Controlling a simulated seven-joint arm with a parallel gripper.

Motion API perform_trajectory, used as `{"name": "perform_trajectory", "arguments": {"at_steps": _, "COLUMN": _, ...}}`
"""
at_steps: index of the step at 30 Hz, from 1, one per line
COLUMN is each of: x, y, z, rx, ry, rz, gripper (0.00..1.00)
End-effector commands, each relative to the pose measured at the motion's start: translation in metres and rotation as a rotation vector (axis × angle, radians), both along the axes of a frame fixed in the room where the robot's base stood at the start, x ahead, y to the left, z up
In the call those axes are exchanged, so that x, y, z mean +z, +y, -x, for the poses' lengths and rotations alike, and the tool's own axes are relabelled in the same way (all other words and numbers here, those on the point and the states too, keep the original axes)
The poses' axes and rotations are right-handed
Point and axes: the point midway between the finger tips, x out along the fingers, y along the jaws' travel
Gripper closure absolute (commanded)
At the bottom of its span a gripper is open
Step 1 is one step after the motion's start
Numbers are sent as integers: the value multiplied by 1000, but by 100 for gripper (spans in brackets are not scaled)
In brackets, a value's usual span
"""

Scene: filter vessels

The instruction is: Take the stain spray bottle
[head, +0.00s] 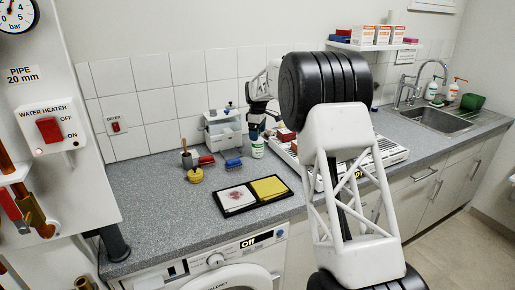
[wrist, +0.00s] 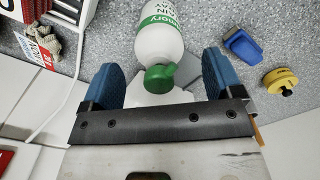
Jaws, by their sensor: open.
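The stain spray bottle (wrist: 163,32) is white with a green label and a green cap. In the wrist view it lies between and beyond my two blue fingers, with visible gaps on both sides of the cap. In the head view the bottle (head: 257,149) stands upright on the grey counter, its top hidden by my gripper (head: 257,131). My gripper, also in the wrist view (wrist: 160,72), is open and empty, with its fingers on either side of the cap.
A black tray (head: 253,207) with two cloths lies in front. A white rack (head: 389,152) is right. Counter at far left is clear.

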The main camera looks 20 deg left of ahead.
Motion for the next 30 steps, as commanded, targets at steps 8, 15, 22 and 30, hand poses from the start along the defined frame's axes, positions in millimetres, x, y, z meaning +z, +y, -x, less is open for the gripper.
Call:
{"name": "perform_trajectory", "arguments": {"at_steps": 8, "x": -26, "y": 0, "z": -1, "rx": 0, "ry": 0, "rz": 0, "gripper": 14}}
{"name": "perform_trajectory", "arguments": {"at_steps": 15, "x": -28, "y": 0, "z": -1, "rx": 0, "ry": 0, "rz": 0, "gripper": 14}}
{"name": "perform_trajectory", "arguments": {"at_steps": 22, "x": -29, "y": 0, "z": -1, "rx": 0, "ry": 0, "rz": 0, "gripper": 14}}
{"name": "perform_trajectory", "arguments": {"at_steps": 30, "x": -29, "y": 0, "z": -1, "rx": 0, "ry": 0, "rz": 0, "gripper": 34}}
